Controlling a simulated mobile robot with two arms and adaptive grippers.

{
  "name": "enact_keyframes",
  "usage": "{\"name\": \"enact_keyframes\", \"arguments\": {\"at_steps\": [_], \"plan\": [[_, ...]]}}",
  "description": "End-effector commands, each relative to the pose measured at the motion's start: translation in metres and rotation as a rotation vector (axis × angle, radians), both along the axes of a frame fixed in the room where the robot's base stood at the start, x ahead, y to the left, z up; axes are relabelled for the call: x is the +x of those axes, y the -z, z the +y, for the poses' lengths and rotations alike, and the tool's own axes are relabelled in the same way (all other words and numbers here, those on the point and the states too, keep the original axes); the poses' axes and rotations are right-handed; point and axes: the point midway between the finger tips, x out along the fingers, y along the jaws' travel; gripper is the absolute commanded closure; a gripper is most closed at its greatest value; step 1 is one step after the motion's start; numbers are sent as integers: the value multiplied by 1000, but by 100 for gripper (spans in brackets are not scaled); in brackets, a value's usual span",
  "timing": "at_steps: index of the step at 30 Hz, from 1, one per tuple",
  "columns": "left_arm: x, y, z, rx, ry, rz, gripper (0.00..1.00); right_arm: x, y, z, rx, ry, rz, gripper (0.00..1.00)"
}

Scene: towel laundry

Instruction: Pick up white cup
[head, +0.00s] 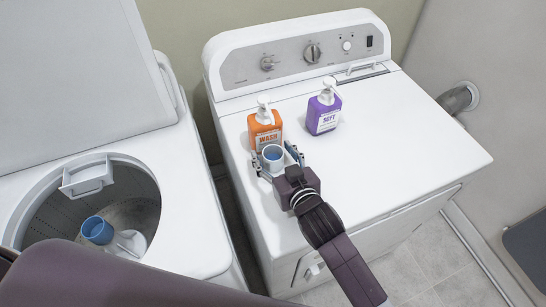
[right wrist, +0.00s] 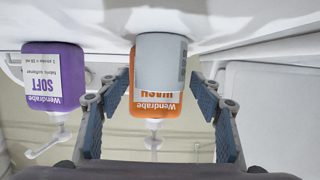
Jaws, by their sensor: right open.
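The white cup (head: 273,157), with a blue inside, stands upright on the dryer top (head: 400,130), just in front of the orange wash bottle (head: 262,128). My right gripper (head: 278,163) is open, with its fingers on either side of the cup. In the right wrist view, which is upside down, the cup (right wrist: 160,62) sits between the spread fingers (right wrist: 160,100), with gaps on both sides. It partly hides the wash bottle (right wrist: 158,108) behind it. My left gripper is not in view.
A purple softener bottle (head: 324,112) stands right of the wash bottle. The dryer top's right side is clear. At left, an open washer (head: 185,190) holds a blue item (head: 97,230) and a white item (head: 131,243) in its drum.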

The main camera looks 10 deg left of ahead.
Motion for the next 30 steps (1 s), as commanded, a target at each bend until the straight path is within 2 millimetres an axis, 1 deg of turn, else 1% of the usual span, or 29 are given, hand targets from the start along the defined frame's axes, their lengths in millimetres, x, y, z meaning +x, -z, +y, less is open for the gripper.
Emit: {"name": "enact_keyframes", "arguments": {"at_steps": [3,8,11,18,20,26,30], "plan": [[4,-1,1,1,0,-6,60,3,1,2,1,-1,-1,41],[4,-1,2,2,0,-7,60,2,1,2,1,0,-1,41],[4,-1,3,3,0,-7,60,2,1,2,1,0,-1,50],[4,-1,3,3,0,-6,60,2,1,2,0,0,0,76],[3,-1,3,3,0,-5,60,2,1,2,1,0,-1,80],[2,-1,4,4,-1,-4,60,2,1,1,0,0,0,80],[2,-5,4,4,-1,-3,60,4,-2,0,0,1,0,80]]}}
